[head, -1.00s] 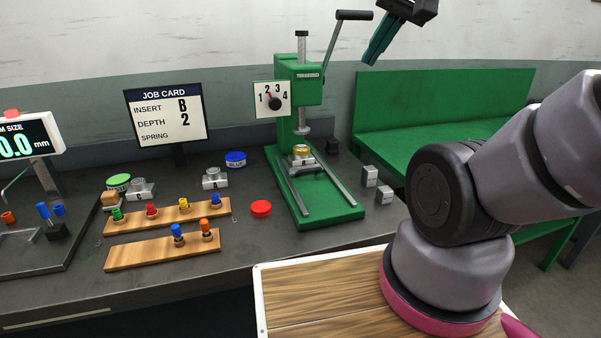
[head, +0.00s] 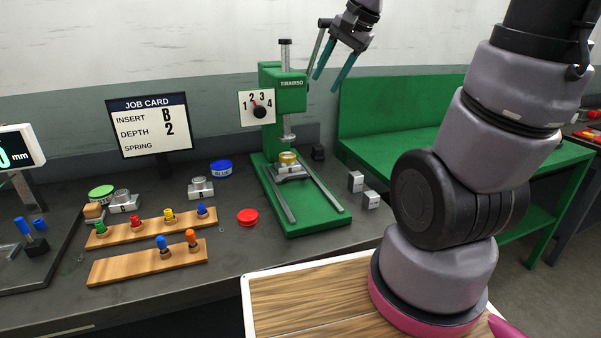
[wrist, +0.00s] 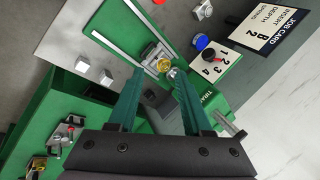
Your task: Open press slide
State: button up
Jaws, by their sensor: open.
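The green press (head: 290,95) stands on the dark bench, with its ram (head: 288,128) above the slide. The press slide (head: 290,172) sits at the back of two rails on the green base, under the ram, bearing a gold-topped round piece (head: 287,158). The slide and gold piece also show in the wrist view, the gold piece (wrist: 165,65) between the fingertips in the picture. My gripper (head: 326,84) is open and empty, high to the right of the press head, fingers pointing down. The press lever (head: 316,48) is partly hidden behind my gripper.
Two metal blocks (head: 356,181) stand right of the press base. A red lid (head: 248,216), a blue tin (head: 221,168) and wooden peg racks (head: 150,262) lie to the left. The job card (head: 150,125) stands behind them. The front part of the rails is clear.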

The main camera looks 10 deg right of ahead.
jog(key=w+f+m+g, duration=0.2)
jog(key=w+f+m, duration=0.3)
jog(key=w+f, duration=0.55)
jog(key=m+g+y, duration=0.1)
jog(key=m, duration=0.2)
send_near(301, 176)
jog(key=x, duration=0.8)
jog(key=shift+w+a, duration=0.2)
jog(key=shift+a, duration=0.15)
grip_shut()
jog(key=shift+r, duration=0.1)
